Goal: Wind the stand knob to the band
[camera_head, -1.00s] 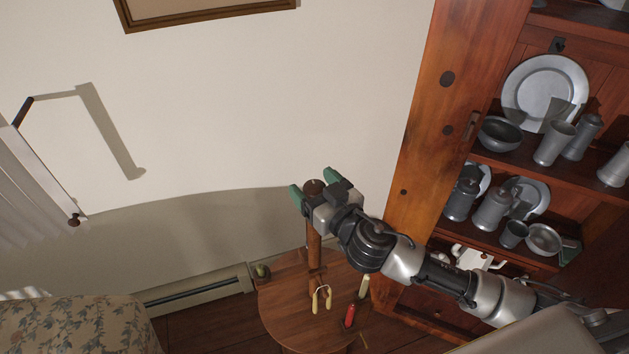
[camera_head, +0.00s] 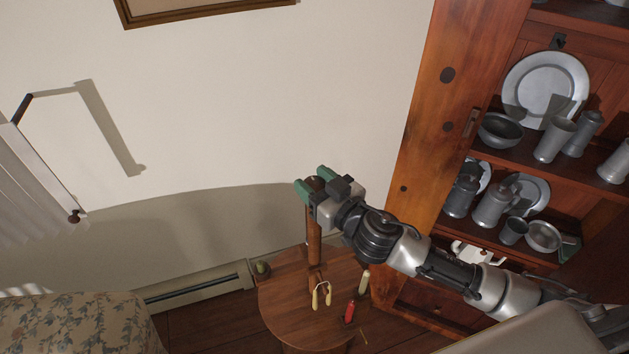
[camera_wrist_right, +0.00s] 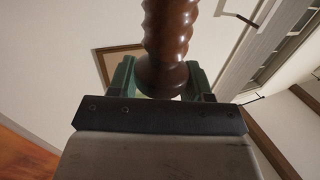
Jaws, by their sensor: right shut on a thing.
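The wooden stand (camera_head: 314,240) rises as a brown post from the small round table, with its dark knob (camera_head: 316,184) at the top. My right gripper (camera_head: 314,181) has its green fingers closed on the two sides of the knob. In the right wrist view, the glossy brown knob (camera_wrist_right: 162,78) sits between the green fingers (camera_wrist_right: 162,84), joined to a ridged, spiral-turned wooden shaft (camera_wrist_right: 168,28). I cannot make out a band on the stand in either view. My left gripper is in neither view.
The round table (camera_head: 280,308) also holds a skipping-rope-like pair of pale handles (camera_head: 321,295), a red-handled item (camera_head: 349,312) and a pale one (camera_head: 364,281). A wooden cabinet (camera_head: 425,130) with pewter ware stands to the right. Open wall lies behind the post.

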